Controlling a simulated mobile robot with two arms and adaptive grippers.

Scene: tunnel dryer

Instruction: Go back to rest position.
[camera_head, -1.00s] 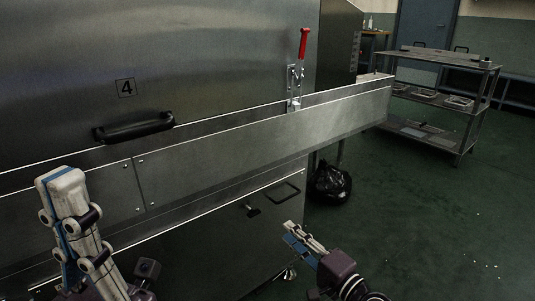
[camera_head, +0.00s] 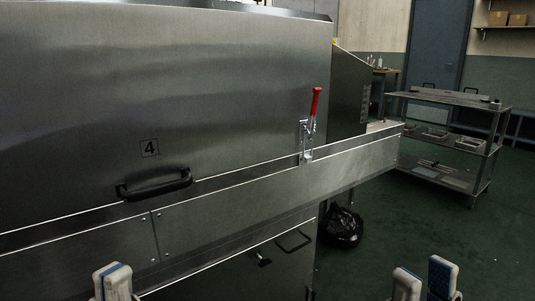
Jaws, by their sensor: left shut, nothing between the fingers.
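My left gripper (camera_head: 112,281) shows at the bottom edge, left of centre, pointing up with its pale fingers together and nothing held. My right gripper (camera_head: 425,279) shows at the bottom right, its two fingertips apart with nothing visible between them. Only the fingertips of both show; the rest is cut off by the frame. Both appear in front of the steel dryer (camera_head: 230,90) or the floor beside it, with no visible contact.
The dryer has a black handle (camera_head: 153,184) below the number 4 and a red-handled toggle clamp (camera_head: 316,103). A steel ledge (camera_head: 280,180) runs along its front. A black bag (camera_head: 343,228) lies on the floor. A shelf cart (camera_head: 447,98) stands at right. Green floor between is clear.

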